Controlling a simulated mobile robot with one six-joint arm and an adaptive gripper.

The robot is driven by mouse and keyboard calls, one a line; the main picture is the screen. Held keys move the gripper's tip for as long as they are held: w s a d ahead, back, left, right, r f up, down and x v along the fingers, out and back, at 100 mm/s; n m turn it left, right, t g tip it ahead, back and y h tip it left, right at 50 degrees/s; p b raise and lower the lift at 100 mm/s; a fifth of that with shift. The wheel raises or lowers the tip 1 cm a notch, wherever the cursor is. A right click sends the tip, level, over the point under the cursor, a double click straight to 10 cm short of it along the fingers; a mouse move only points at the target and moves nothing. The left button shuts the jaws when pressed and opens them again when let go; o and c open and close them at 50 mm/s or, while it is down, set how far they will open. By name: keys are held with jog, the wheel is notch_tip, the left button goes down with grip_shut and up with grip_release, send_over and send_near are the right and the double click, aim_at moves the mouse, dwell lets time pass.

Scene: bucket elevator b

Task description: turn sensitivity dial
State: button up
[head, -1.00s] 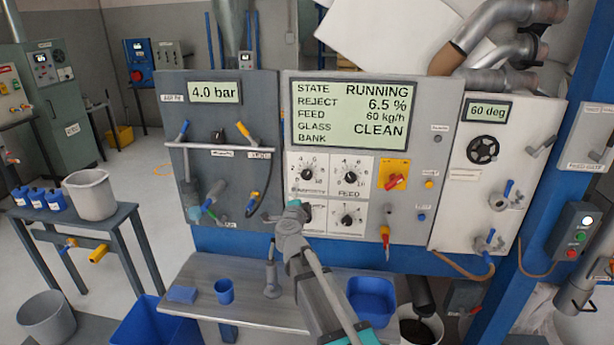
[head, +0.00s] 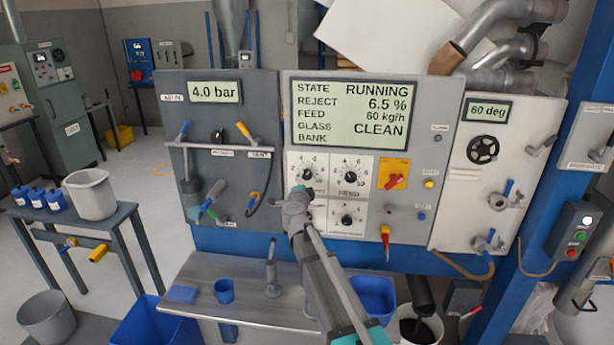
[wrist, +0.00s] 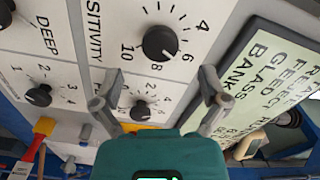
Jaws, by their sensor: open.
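The sensitivity dial (head: 307,174) is a black round knob on a white plate with a number scale, at the top left of a group of dials. In the wrist view the sensitivity dial (wrist: 160,43) sits beyond the fingertips, its label beside it. My gripper (wrist: 161,80) is open and empty, its two fingers spread apart. In the head view my gripper (head: 302,192) is just below the sensitivity dial and covers its label. I cannot tell whether it touches the panel.
The feed dial (head: 350,177) is right of the sensitivity dial, and another dial (head: 347,220) is below it. The fourth dial is mostly hidden by my arm. A red switch on yellow (head: 393,174) is farther right. A shelf (head: 255,313) with blue containers juts out below.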

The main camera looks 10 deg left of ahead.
aim_at(306, 176)
jog(key=shift+w+d, duration=0.1)
jog(key=shift+w, duration=2.85)
jog(key=c, duration=1.2)
jog(key=shift+o, duration=0.2)
jog(key=shift+m, duration=0.3)
jog(key=shift+m, duration=0.9)
